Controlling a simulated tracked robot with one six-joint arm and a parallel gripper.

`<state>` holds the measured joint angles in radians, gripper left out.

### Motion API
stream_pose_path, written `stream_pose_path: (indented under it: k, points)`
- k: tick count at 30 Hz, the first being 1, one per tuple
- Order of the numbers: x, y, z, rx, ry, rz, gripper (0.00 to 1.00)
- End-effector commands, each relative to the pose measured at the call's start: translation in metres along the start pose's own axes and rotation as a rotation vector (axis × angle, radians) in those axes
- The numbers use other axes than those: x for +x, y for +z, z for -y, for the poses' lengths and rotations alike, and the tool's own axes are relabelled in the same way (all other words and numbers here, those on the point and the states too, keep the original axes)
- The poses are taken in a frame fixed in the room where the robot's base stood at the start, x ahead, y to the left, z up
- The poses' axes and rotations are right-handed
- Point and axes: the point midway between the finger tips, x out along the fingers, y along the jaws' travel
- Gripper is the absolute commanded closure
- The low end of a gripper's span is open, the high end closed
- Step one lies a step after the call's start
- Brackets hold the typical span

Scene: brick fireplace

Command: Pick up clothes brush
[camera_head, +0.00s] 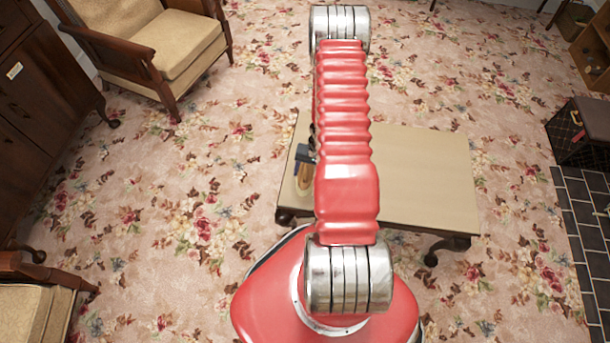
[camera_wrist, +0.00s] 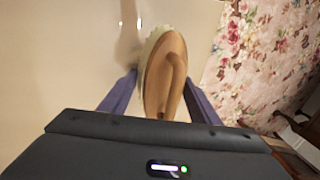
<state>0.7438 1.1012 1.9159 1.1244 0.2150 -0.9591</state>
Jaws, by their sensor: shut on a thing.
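The clothes brush (camera_wrist: 156,75) has an oval wooden back with a raised wooden handle and pale bristles along its left edge. In the wrist view it sits between the two fingers of my gripper (camera_wrist: 160,88), which is shut on it. In the head view the brush (camera_head: 303,181) shows as a small tan shape at the left edge of the low table (camera_head: 425,170), just below my gripper (camera_head: 304,155). My red arm hides part of the table. I cannot tell whether the brush touches the tabletop.
A wooden armchair (camera_head: 180,50) with a beige cushion stands at the upper left. Another chair (camera_head: 40,300) is at the lower left, below a dark cabinet (camera_head: 35,110). A dark case (camera_head: 585,135) stands at the right. The flowered carpet around the table is mostly clear.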

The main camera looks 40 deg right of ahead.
Motion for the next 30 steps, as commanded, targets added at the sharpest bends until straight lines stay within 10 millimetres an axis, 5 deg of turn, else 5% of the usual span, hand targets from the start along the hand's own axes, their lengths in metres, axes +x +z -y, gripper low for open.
stream_pose_path:
  k: [8,14,30]
  points:
    - [-0.002,0.0,0.001,0.0,-0.001,0.0,0.69]
    - [-0.014,0.0,0.003,0.0,-0.001,0.0,0.8]
    - [-0.084,-0.001,0.017,-0.001,-0.001,-0.002,0.8]
